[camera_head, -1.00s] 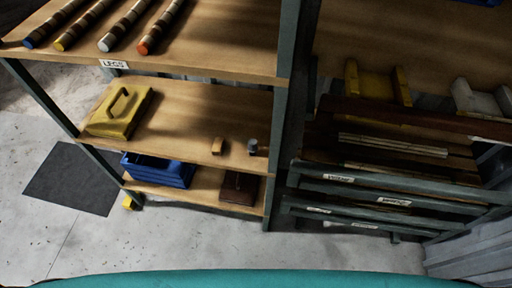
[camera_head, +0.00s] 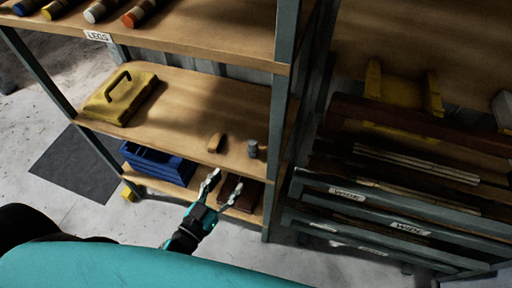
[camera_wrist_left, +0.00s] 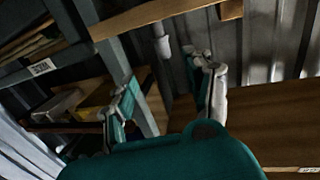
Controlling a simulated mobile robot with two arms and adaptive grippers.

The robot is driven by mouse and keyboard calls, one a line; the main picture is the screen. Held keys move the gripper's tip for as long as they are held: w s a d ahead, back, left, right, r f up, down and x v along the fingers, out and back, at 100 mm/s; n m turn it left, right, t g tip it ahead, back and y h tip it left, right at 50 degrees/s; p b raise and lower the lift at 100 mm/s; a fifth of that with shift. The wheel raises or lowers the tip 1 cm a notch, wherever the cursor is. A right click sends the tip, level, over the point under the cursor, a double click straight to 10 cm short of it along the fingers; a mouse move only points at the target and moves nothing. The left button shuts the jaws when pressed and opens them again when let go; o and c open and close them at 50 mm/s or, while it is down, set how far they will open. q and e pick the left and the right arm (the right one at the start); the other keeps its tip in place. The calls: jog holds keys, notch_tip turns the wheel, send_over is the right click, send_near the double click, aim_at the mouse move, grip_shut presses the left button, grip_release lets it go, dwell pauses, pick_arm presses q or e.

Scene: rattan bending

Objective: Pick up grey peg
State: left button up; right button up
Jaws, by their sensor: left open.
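The grey peg (camera_head: 252,148), a short upright cylinder, stands near the front edge of the middle shelf (camera_head: 205,105), close to the right post. My left gripper (camera_head: 221,187) is open and empty. In the head view it shows below and left of the peg, in front of the shelf edge and apart from the peg. In the left wrist view, which looks turned over, a grey cylinder that seems to be the peg (camera_wrist_left: 162,45) shows beyond the open fingers (camera_wrist_left: 172,88). My right gripper is not in view.
A small wooden block (camera_head: 215,142) stands left of the peg. A yellow case (camera_head: 118,102) lies further left. Below are a blue bin (camera_head: 157,166) and a dark brown box (camera_head: 243,192).

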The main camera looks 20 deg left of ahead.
aim_at(250, 151)
pick_arm(q)
jog(key=x, duration=1.4)
jog(key=shift+w+f+p, duration=0.2)
jog(key=shift+w+p, duration=0.2)
jog(key=shift+s, duration=0.1)
jog(key=shift+c, duration=0.3)
jog(key=shift+a, duration=0.1)
jog(key=c, duration=0.9)
